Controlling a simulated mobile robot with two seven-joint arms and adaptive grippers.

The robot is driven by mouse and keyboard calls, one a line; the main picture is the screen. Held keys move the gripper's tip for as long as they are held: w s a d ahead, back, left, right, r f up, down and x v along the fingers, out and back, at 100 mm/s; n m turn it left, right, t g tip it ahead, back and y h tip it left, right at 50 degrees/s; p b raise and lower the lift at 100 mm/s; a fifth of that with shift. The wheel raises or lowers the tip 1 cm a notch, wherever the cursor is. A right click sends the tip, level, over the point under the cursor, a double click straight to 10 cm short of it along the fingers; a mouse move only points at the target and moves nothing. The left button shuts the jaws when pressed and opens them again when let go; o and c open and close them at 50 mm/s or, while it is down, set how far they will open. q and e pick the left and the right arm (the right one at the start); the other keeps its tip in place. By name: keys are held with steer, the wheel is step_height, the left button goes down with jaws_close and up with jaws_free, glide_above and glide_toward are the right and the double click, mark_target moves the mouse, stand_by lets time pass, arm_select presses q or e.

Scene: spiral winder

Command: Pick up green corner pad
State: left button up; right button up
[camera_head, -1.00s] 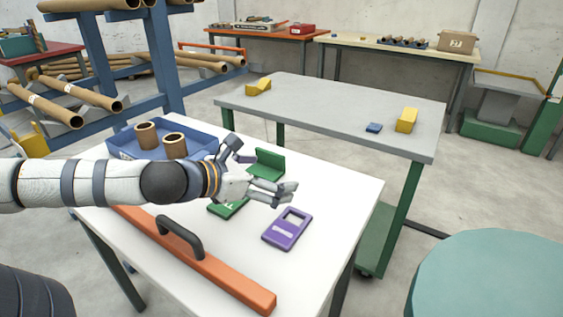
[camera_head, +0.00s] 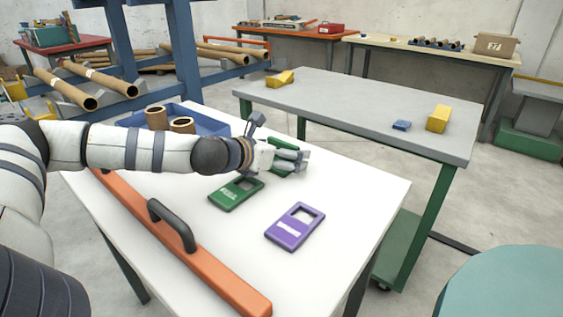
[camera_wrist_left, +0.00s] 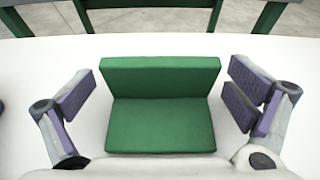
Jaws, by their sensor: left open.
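The green corner pad (camera_wrist_left: 160,125) is an L-shaped block with a flat base and a raised back wall. It lies on the white table (camera_wrist_left: 25,80). In the left wrist view it sits between the two open fingers of my left gripper (camera_wrist_left: 160,100), with a gap on each side. In the head view my left gripper (camera_head: 290,158) is over the green corner pad (camera_head: 284,143) and hides much of it. My right gripper is not in view.
A green card (camera_head: 236,193) and a purple card (camera_head: 295,227) lie nearby on the white table. A blue tray (camera_head: 205,122) with cardboard tubes (camera_head: 182,125) stands behind my arm. An orange bar with a black handle (camera_head: 175,235) runs along the front. A grey table (camera_head: 350,105) stands beyond.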

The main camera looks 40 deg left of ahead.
arm_select(q)
steer(key=shift+r, duration=0.15)
steer(key=c, duration=1.1)
